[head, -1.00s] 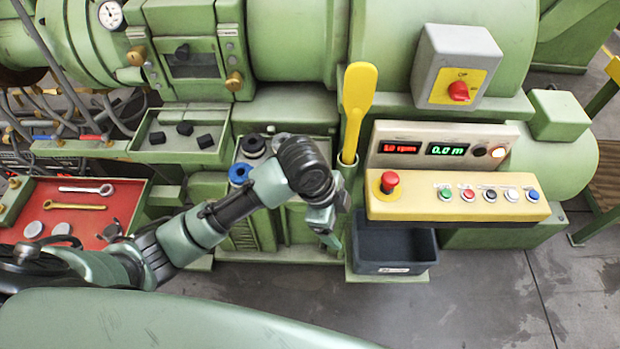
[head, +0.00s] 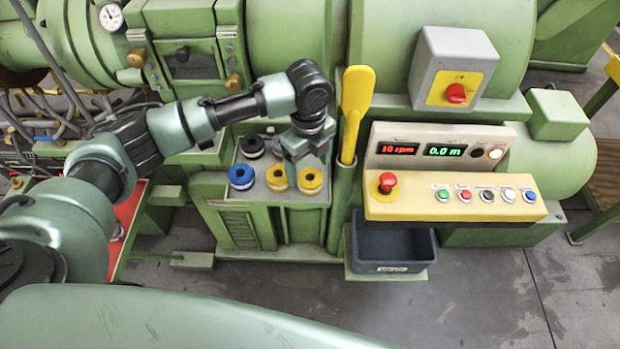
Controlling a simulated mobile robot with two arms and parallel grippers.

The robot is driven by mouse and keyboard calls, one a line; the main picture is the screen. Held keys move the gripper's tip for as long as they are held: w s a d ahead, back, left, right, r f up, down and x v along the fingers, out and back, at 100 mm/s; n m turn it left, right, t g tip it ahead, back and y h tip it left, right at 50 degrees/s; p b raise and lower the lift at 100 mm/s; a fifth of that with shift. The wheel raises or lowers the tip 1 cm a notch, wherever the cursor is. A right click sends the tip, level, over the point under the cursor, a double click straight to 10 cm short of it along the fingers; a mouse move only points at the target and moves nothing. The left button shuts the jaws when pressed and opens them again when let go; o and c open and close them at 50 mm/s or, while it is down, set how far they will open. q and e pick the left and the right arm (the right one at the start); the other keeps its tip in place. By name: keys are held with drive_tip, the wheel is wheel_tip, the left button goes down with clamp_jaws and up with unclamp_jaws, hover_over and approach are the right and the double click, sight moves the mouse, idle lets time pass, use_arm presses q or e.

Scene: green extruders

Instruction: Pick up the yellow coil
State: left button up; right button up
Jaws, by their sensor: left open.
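Two yellow coils stand side by side on a green tray (head: 257,195): the middle yellow coil (head: 277,178) and the right yellow coil (head: 310,181). A blue coil (head: 241,177) is to their left in the same front row. My left gripper (head: 292,172) is open and points down over the tray, close to the two yellow coils, with nothing seen between its fingers. Whether it touches either coil cannot be told. It partly covers the back of the tray. My right gripper is out of view.
Dark coils (head: 252,147) stand in the tray's back row. A yellow paddle (head: 356,105) stands upright just right of the tray. A control panel (head: 455,198) with a red stop button is further right, above a dark bin (head: 392,250). Green machine bodies close off the back.

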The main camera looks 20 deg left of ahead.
sight(308, 175)
use_arm(q)
drive_tip(key=shift+f+p, duration=0.35)
drive_tip(key=shift+f, duration=1.55)
drive_tip(key=c, duration=1.5)
drive_tip(key=shift+c, duration=0.2)
drive_tip(key=shift+r, duration=0.15)
wheel_tip(308, 175, up, 20)
drive_tip(key=b, duration=0.3)
